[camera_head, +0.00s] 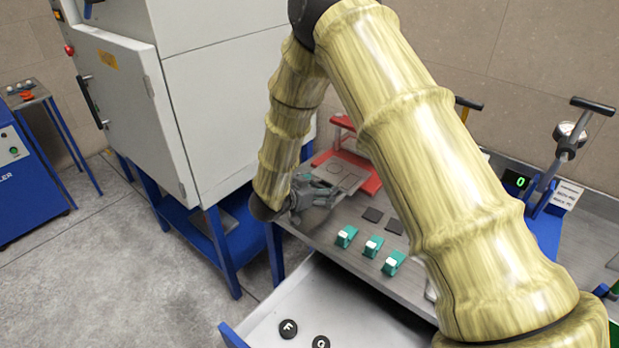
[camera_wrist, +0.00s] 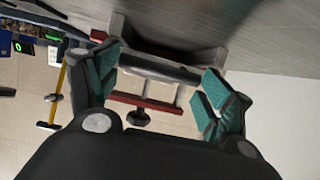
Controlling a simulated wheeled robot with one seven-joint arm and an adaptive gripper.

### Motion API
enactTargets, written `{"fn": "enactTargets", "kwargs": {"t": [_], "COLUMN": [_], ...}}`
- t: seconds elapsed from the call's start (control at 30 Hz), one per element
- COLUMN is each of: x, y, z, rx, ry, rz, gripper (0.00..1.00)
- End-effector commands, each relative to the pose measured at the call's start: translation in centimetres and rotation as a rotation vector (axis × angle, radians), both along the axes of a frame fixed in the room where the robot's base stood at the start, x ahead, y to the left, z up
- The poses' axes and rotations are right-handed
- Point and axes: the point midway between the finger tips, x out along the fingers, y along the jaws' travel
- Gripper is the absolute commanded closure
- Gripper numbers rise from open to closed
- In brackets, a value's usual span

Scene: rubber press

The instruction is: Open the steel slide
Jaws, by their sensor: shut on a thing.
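My gripper (camera_head: 318,192) is at the left end of the workbench, beside the red press fixture (camera_head: 370,184). The steel slide (camera_head: 350,172) shows as a flat grey plate on the red base, next to my gripper. In the wrist view, the teal-padded fingers of my gripper (camera_wrist: 160,82) stand on either side of a grey steel bar, which appears to be the slide's handle (camera_wrist: 158,68). The gripper is shut on it. My arm hides part of the bench, and the exact finger contact is hard to see.
Several teal-and-white clips (camera_head: 372,246) and dark square pads (camera_head: 373,214) lie on the bench nearby. An open white drawer (camera_head: 285,300) with round black pieces juts out in front. A grey cabinet (camera_head: 225,110) stands close on the left. A gauge (camera_head: 570,135) stands at right.

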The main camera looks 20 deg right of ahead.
Motion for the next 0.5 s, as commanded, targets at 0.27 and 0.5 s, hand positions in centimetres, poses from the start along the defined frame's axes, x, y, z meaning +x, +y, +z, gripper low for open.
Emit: {"fn": "enactTargets", "kwargs": {"t": [0.27, 0.5], "x": [-1.5, -1.5], "y": [2.1, 2.1], "z": [0.2, 0.2], "rx": [-0.002, -0.002], "ry": [-0.003, -0.003], "rz": [0.001, 0.001], "gripper": [0.63, 0.63]}}
